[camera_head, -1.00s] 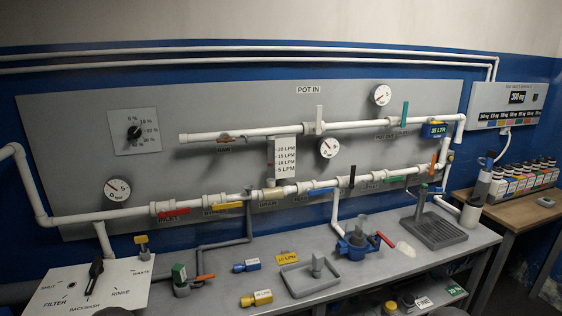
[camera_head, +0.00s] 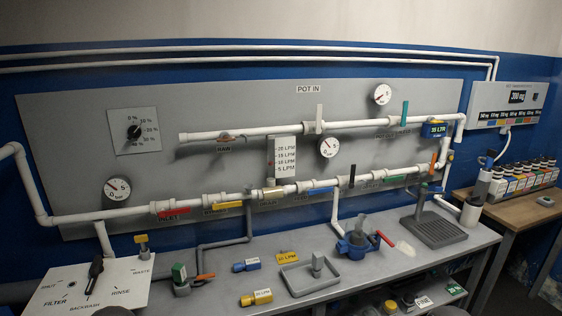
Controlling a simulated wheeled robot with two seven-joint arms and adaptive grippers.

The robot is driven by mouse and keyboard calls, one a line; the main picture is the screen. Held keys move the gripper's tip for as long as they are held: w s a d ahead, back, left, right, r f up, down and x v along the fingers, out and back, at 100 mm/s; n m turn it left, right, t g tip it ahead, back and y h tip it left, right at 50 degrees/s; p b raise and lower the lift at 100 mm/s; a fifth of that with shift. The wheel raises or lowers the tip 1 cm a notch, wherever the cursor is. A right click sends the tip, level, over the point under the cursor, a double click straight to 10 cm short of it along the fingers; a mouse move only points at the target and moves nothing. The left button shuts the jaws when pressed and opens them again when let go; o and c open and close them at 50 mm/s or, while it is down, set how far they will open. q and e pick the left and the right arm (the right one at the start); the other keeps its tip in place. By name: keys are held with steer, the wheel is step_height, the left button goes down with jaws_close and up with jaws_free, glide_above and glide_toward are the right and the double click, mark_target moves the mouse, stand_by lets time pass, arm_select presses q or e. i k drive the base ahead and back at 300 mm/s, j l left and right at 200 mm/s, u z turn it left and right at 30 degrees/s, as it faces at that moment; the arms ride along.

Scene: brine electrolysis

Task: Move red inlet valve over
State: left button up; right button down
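The red inlet valve handle (camera_head: 174,212) lies along the lower white pipe at the left of the grey panel, in line with the pipe. An INLET label is partly visible just below it. No gripper of mine can be made out in the head view, and nothing is seen touching the red handle.
A yellow handle (camera_head: 228,205) sits on the same pipe just right of the red one. A pressure gauge (camera_head: 117,189) is up and left. Below stand the white selector board (camera_head: 125,273), a green-topped valve (camera_head: 180,275) and the grey bench (camera_head: 225,262).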

mark_target(163, 213)
steer(key=i+j+u, duration=0.2)
steer(key=u, duration=0.15)
steer(key=i+j+u, duration=0.15)
steer(key=u, duration=0.25)
steer(key=i+u, duration=0.35)
